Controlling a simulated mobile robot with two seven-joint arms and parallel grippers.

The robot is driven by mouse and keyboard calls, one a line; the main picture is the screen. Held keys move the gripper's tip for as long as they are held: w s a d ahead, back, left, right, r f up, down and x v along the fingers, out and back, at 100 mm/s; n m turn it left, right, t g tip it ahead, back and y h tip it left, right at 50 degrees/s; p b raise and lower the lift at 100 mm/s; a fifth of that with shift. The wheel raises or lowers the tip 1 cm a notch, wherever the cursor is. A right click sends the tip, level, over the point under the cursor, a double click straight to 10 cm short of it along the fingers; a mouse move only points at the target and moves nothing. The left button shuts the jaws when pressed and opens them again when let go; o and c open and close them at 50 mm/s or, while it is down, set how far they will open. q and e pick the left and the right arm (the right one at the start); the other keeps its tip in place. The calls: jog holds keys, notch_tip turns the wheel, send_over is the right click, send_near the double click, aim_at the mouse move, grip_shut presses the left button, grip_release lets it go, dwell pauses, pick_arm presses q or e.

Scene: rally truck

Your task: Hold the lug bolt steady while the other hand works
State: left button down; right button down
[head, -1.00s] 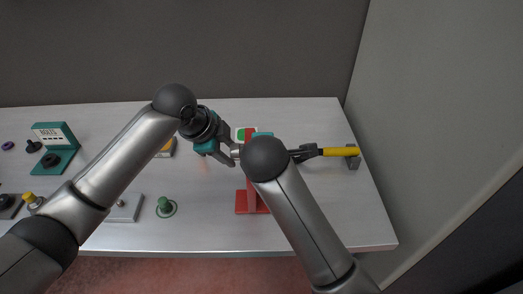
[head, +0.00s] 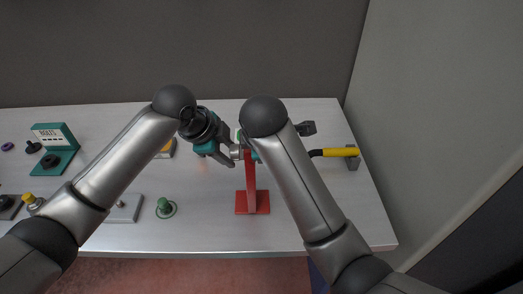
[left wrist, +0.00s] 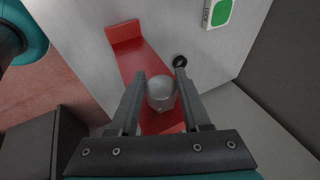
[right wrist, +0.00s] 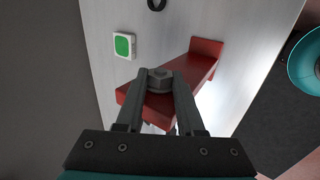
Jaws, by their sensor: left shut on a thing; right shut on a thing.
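In the left wrist view a silver, rounded piece, which looks like the lug bolt (left wrist: 160,92), sits between the fingers of my left gripper (left wrist: 160,84) at the red stand. In the head view my left gripper (head: 230,156) reaches the stand's top from the left. In the right wrist view my right gripper (right wrist: 159,82) is shut on a dark grey hexagonal piece (right wrist: 160,75) at the red stand (right wrist: 202,66). I cannot tell whether this is a nut or the bolt's other end. In the head view my right arm hides the right fingertips.
A yellow-handled tool (head: 341,152) rests on a grey holder at the right. A green knob (head: 165,207) stands at the front. A teal bolts display (head: 55,146) is at the left. A green-and-white square (right wrist: 123,45) lies behind the stand. A wall closes the right side.

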jog(key=g, duration=0.2)
jog(key=w+g, duration=0.1)
jog(key=g, duration=0.2)
jog(key=shift+r, duration=0.15)
jog(key=shift+w+g, duration=0.1)
jog(key=shift+g, duration=0.8)
jog(key=shift+d+g, duration=0.1)
jog(key=shift+g, duration=0.4)
jog(key=c, duration=0.5)
grip_release()
jog(key=shift+r, duration=0.1)
jog(key=shift+w+r, duration=0.25)
jog(key=shift+r, duration=1.7)
jog(key=shift+w+r, duration=0.2)
jog(key=shift+r, duration=1.75)
jog(key=shift+w+r, duration=0.25)
jog(key=shift+r, duration=1.7)
